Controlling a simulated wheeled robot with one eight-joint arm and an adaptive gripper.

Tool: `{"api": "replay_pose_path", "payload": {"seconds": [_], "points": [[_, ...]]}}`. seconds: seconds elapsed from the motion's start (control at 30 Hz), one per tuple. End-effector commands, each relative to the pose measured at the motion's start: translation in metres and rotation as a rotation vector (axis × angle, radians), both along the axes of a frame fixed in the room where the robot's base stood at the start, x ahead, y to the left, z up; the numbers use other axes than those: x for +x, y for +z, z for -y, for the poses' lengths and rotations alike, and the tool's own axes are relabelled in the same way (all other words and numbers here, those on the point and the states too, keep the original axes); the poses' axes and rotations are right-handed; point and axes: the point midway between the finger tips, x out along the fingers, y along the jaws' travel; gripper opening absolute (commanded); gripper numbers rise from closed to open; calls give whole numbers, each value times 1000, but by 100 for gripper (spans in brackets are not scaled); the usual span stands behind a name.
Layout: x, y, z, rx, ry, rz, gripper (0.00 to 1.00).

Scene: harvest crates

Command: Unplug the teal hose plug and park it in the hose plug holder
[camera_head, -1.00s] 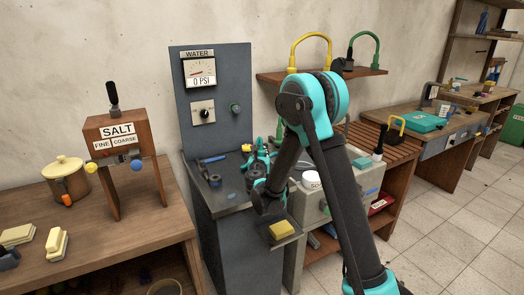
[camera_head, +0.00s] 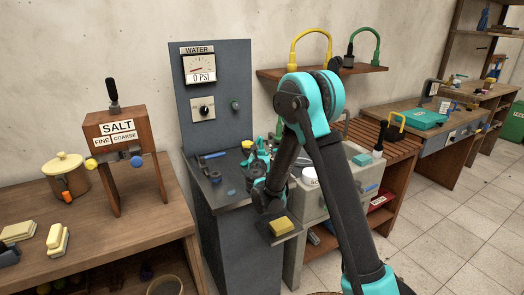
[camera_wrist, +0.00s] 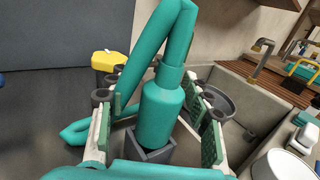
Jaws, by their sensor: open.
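The teal hose plug (camera_wrist: 162,112) stands upright in a square dark grey holder (camera_wrist: 152,153) in the wrist view. Its teal hose (camera_wrist: 150,50) loops up and over from its top and comes down at the left. My gripper (camera_wrist: 158,106) is open, with one green-padded finger on each side of the plug and visible gaps between. In the head view my gripper (camera_head: 257,162) is over the grey bench beside the water panel (camera_head: 213,100). The plug is too small and covered to make out there.
A yellow sponge (camera_head: 282,226) lies on a small shelf in front of my wrist. A grey basin (camera_wrist: 240,85) and a white tub (camera_wrist: 282,165) are close on the right. A blue-handled tool (camera_head: 212,156) lies on the bench at left. The salt stand (camera_head: 122,130) is further left.

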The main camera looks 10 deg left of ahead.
Motion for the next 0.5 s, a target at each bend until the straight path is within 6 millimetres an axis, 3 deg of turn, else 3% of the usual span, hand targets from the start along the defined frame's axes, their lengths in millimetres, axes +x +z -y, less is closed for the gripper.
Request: {"api": "replay_pose_path", "payload": {"seconds": [0.17,0.5], "points": [[-10,0,-1,0,1,0,50],[-76,0,-1,0,3,0,50]]}}
